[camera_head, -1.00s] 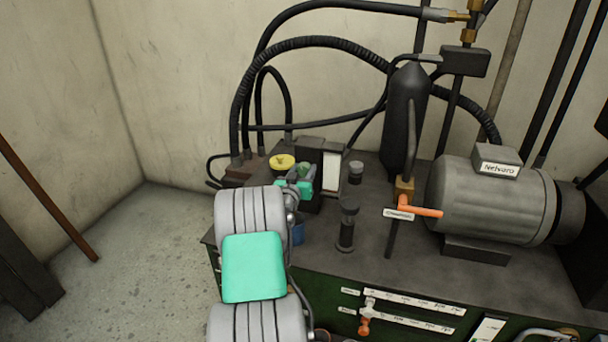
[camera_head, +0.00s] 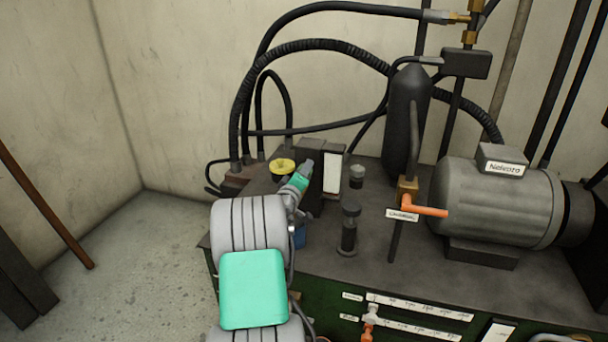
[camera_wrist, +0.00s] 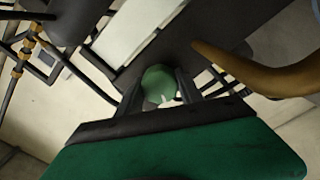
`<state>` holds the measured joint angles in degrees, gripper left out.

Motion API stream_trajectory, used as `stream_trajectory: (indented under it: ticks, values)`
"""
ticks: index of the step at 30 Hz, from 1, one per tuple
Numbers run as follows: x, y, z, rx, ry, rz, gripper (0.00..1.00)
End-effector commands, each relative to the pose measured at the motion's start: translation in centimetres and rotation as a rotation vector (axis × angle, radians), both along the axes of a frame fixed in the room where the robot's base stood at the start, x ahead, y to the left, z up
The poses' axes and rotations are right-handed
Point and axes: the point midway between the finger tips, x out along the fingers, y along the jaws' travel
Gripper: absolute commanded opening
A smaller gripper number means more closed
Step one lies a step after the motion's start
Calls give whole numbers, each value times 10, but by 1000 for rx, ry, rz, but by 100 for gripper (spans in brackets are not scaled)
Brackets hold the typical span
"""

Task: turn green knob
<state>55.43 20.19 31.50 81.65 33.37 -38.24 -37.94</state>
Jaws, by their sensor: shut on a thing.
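The green knob (camera_wrist: 158,82) is rounded and sits between the two dark fingers of my gripper (camera_wrist: 161,92) in the wrist view. My gripper is shut on it. In the head view my gripper (camera_head: 304,168) is at the front of a dark block (camera_head: 329,205) on the machine top, and it hides the knob there. In the wrist view a small white patch shows below the knob, between the fingers.
A yellow knob (camera_head: 282,166) stands just left of my gripper. Short dark cylinders (camera_head: 349,230), an orange-handled valve (camera_head: 425,211) and a grey motor (camera_head: 497,215) stand to the right. Black hoses (camera_head: 300,45) arch behind. Open floor lies at the left.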

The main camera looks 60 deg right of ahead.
Motion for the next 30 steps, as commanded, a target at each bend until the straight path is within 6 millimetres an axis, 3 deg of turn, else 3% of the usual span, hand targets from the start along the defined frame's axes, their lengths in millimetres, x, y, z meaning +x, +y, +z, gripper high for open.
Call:
stream_trajectory:
  ticks: [18, 30]
  values:
    - [1, 0, 0, -88, 568, 1, 3]
    - [1, 0, -1, -128, 815, 1, 3]
